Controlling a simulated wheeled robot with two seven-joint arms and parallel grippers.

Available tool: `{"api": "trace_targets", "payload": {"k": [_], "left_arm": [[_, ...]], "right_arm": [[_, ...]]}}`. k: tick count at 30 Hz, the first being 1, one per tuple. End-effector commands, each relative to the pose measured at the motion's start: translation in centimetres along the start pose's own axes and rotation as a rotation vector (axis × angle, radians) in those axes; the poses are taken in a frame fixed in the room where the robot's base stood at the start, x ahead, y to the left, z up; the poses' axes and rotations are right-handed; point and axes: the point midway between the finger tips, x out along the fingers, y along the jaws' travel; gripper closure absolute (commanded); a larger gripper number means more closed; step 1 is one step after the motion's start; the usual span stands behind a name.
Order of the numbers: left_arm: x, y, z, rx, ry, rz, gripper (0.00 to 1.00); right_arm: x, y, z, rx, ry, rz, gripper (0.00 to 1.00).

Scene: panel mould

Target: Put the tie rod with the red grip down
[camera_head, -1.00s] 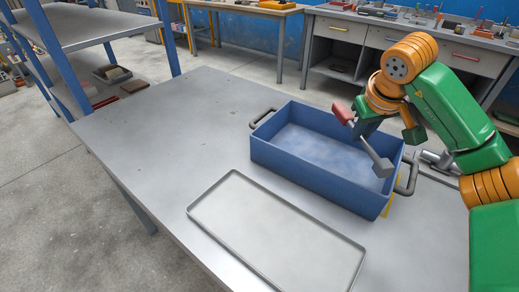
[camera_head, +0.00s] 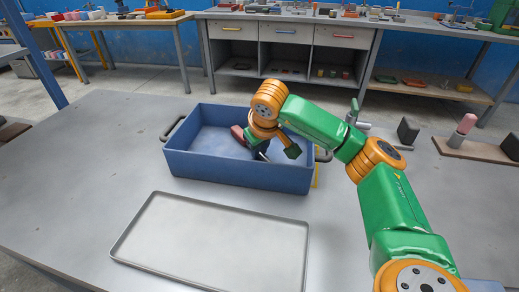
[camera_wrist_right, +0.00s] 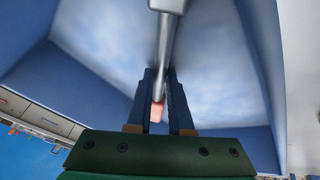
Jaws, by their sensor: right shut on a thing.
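The tie rod has a red grip (camera_head: 238,134) and a grey metal shaft. My right gripper (camera_head: 260,148) is shut on it, within the outline of the blue box (camera_head: 235,177) in the head view. My wrist and fingers hide much of the rod there. In the right wrist view the shaft (camera_wrist_right: 165,55) runs between my two dark fingers (camera_wrist_right: 161,98) to a square grey end at the top, with the red grip (camera_wrist_right: 157,110) behind the fingers. The box's walls surround it. I cannot tell whether the rod touches the floor. My left gripper is out of view.
An empty grey tray (camera_head: 140,248) lies in front of the box. A brown board (camera_head: 478,150) with a pink-topped peg (camera_head: 467,124) and dark blocks is at the right. The table's left part is clear. Workbenches (camera_head: 290,32) stand behind.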

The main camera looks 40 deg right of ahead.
Motion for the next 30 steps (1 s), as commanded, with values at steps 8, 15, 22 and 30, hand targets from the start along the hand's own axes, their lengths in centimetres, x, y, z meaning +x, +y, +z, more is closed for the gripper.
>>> {"api": "trace_targets", "payload": {"k": [8,15,22,30], "left_arm": [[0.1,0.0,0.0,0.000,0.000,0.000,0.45],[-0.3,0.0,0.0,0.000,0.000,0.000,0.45],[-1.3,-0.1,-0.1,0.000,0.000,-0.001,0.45],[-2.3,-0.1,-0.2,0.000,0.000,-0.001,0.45]], "right_arm": [[0.2,-0.1,0.1,-0.001,-0.002,-0.001,0.69],[-1.8,0.0,-0.2,-0.001,0.002,-0.002,0.69],[-8.6,0.1,-0.3,-0.001,0.005,-0.001,0.69],[-12.2,0.1,-0.2,0.000,0.000,0.000,0.69]]}}
